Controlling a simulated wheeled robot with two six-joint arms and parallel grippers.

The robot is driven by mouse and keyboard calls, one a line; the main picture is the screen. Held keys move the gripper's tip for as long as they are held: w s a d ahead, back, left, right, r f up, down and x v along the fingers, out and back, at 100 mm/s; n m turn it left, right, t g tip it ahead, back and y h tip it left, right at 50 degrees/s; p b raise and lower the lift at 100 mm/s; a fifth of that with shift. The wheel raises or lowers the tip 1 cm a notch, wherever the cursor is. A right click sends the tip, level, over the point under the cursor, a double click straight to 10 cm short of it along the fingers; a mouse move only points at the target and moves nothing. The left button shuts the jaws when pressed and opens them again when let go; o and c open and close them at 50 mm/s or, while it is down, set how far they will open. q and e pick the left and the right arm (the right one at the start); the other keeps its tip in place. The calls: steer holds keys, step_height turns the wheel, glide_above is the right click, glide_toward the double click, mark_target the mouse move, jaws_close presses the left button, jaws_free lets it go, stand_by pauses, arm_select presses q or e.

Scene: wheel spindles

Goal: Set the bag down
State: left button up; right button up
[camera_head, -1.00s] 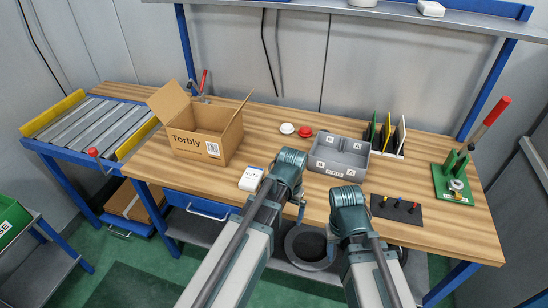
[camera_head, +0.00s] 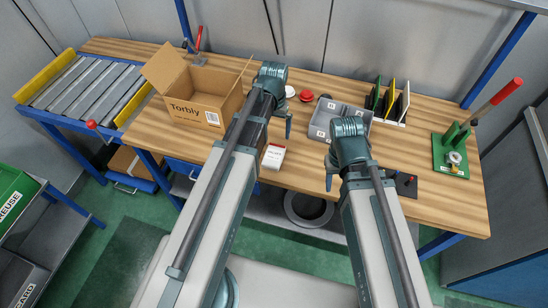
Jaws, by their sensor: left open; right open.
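A small white packet (camera_head: 273,157) with a red-edged printed label, likely the bag, rests on the wooden bench near its front edge. My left arm partly covers its left side. My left gripper (camera_head: 288,130) is open, just above and to the right of the packet in the head view, and looks apart from it. My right gripper (camera_head: 328,184) is open and empty, over the front edge of the bench right of the packet. Its fingertips are small and partly hidden by the wrist.
An open cardboard box (camera_head: 205,97) stands left of my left arm. A grey divided tray (camera_head: 340,112), red and white round caps (camera_head: 306,96), upright coloured plates (camera_head: 391,101) and a green lever fixture (camera_head: 451,155) occupy the right. Bare bench (camera_head: 420,200) lies at front right.

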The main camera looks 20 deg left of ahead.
arm_select(q)
steer(key=b, duration=0.6)
glide_above(274, 154)
step_height(274, 154, down, 7)
steer(key=shift+w+f, duration=0.1)
steer(key=shift+w, duration=0.05)
steer(key=f+b, duration=0.5)
steer(key=shift+s, duration=0.2)
steer(key=c, duration=1.4)
steer(key=shift+r, duration=0.15)
